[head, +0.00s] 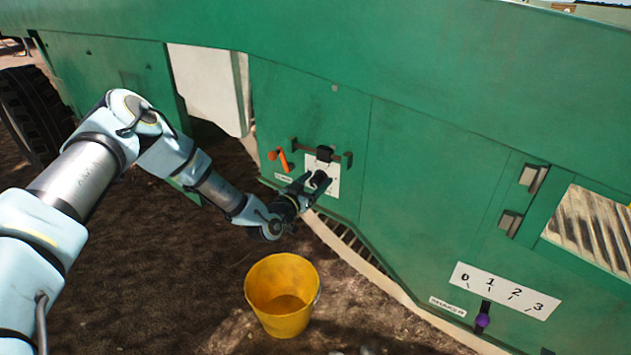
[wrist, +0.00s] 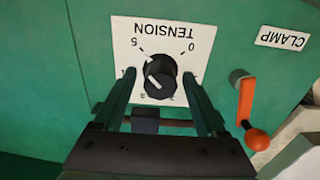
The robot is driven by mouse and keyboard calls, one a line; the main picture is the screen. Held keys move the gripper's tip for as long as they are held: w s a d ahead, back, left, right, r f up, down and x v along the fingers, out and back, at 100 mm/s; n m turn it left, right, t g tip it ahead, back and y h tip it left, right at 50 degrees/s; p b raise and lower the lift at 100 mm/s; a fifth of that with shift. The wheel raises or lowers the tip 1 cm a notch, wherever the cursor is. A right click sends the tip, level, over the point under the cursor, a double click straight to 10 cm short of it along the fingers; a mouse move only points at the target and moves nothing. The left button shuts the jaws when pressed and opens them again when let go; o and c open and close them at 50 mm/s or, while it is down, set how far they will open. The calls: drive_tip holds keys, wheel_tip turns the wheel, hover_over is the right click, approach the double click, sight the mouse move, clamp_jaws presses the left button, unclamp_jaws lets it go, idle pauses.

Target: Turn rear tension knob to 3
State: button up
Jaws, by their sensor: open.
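The tension knob (wrist: 161,76) is a round black knob on a white plate (wrist: 170,30) marked TENSION, upside down in the wrist view. A 5 and a 0 show on the scale; the other marks are partly hidden or too small to read surely. A white pointer line on the knob's face lies toward the lower left. My gripper (wrist: 159,73) is open, with one finger on each side of the knob and small gaps showing. In the head view my gripper (head: 309,187) is at the white plate (head: 333,185) on the green machine, partly covering the knob.
An orange-handled clamp lever (wrist: 250,110) is right of the plate in the wrist view. A black bar (head: 325,154) crosses above the plate. A yellow bucket (head: 283,295) stands on the soil below. A 0-to-3 scale (head: 505,290) with a purple-knobbed lever (head: 482,320) is farther right.

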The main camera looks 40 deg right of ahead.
clamp_jaws()
idle(0.5)
drive_tip(key=n+b, duration=0.3)
drive_tip(key=n, duration=0.1)
drive_tip(key=shift+f, duration=0.2)
drive_tip(key=n+b, duration=0.4)
drive_tip(key=n, duration=0.2)
drive_tip(key=shift+w, duration=0.15)
drive_tip(key=n+b, duration=0.3)
drive_tip(key=n, duration=0.2)
drive_tip(key=shift+a+f+n, duration=0.1)
drive_tip(key=shift+n, duration=0.3)
drive_tip(key=n+b, duration=0.2)
drive_tip(key=n, duration=0.3)
drive_tip(key=shift+b, duration=0.35)
drive_tip(key=shift+n, duration=0.4)
